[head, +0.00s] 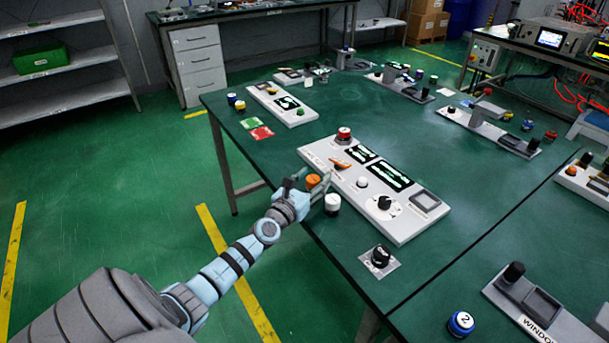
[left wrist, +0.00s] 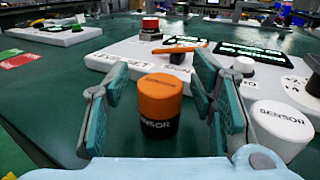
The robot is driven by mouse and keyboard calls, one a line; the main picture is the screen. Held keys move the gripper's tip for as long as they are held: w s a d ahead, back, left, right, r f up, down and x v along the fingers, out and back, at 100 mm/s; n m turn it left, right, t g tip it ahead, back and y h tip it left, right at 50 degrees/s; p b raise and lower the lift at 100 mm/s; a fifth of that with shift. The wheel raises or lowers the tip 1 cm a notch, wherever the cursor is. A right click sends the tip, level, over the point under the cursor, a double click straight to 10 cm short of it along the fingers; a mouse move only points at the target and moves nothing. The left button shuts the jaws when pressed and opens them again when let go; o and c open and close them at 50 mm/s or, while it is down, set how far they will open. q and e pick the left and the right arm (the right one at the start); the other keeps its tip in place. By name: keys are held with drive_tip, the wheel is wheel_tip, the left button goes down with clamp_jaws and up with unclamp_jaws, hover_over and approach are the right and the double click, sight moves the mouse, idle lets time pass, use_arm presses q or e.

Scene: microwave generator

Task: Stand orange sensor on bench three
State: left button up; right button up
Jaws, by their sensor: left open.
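The orange sensor (left wrist: 159,103) is a short cylinder with an orange top and black lower band marked SENSOR. It stands upright on the green bench (head: 222,104) at its near left edge, and its orange top shows in the head view (head: 313,181). My left gripper (head: 308,185) is open, with its fingers on both sides of the sensor; in the left wrist view (left wrist: 160,115) gaps show between the fingers and the sensor. A white sensor (left wrist: 281,127) stands just right of the right finger. My right gripper is not in view. No bench number is readable on the bench.
A grey panel (head: 404,229) with displays, a red button (head: 344,134) and an orange lever (head: 340,163) lies just beyond the sensor. More panels stand at the back and right.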

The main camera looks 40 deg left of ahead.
use_arm(q)
drive_tip(key=s+d+p, duration=0.1)
drive_tip(key=s+d, duration=0.1)
drive_tip(key=s, duration=1)
